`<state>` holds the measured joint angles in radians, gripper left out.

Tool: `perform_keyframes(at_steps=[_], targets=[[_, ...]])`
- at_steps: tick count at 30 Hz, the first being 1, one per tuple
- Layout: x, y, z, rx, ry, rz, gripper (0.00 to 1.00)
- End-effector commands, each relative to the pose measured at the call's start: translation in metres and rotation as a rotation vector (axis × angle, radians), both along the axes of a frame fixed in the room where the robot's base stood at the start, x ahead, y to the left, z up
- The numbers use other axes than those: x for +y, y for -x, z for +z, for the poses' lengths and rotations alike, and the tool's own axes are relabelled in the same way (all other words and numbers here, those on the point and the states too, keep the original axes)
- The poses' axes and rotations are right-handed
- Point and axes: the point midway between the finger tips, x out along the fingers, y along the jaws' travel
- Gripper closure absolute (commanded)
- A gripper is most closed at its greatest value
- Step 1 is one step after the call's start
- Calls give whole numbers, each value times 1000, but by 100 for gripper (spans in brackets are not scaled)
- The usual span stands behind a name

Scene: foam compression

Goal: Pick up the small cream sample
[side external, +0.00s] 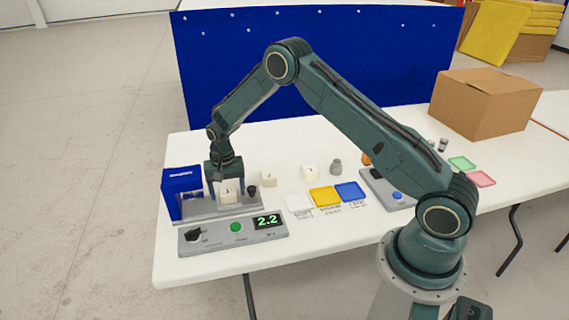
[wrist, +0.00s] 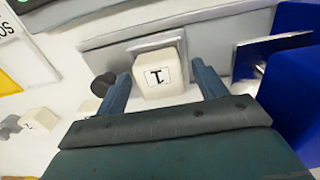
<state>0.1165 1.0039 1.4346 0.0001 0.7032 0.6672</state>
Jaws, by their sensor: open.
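A cream cube sample marked "1" (side external: 228,194) stands at the grey fixture by the blue block, and it also shows in the wrist view (wrist: 158,84). My gripper (side external: 224,180) is over it, pointing down. In the wrist view my gripper (wrist: 161,76) is open, one finger to each side of the cube, with visible gaps. Two other cream cubes stand on the table, one nearer (side external: 268,178) and one farther right (side external: 310,172). I cannot tell which cube is the small one by size. The cube's underside is hidden.
A blue block (side external: 183,178) stands just left of the fixture, close to my gripper. A grey control box (side external: 210,238) with a green "2.2" display lies in front. A dark knob (wrist: 103,84) is beside the left finger. Yellow (side external: 325,196) and blue (side external: 349,191) pads lie right.

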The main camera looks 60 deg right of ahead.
Motion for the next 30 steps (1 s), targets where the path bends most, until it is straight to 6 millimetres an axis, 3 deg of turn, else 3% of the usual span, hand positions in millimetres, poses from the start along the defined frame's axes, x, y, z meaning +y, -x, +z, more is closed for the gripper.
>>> perform_keyframes(at_steps=[1, 8, 11, 22, 30], targets=[[0, 0, 0, 0, 0, 0, 29], [0, 0, 0, 0, 0, 0, 74], [0, 0, 0, 0, 0, 0, 80], [0, -1, 6, -2, 1, 0, 80], [0, -1, 36, -4, 0, 0, 80]])
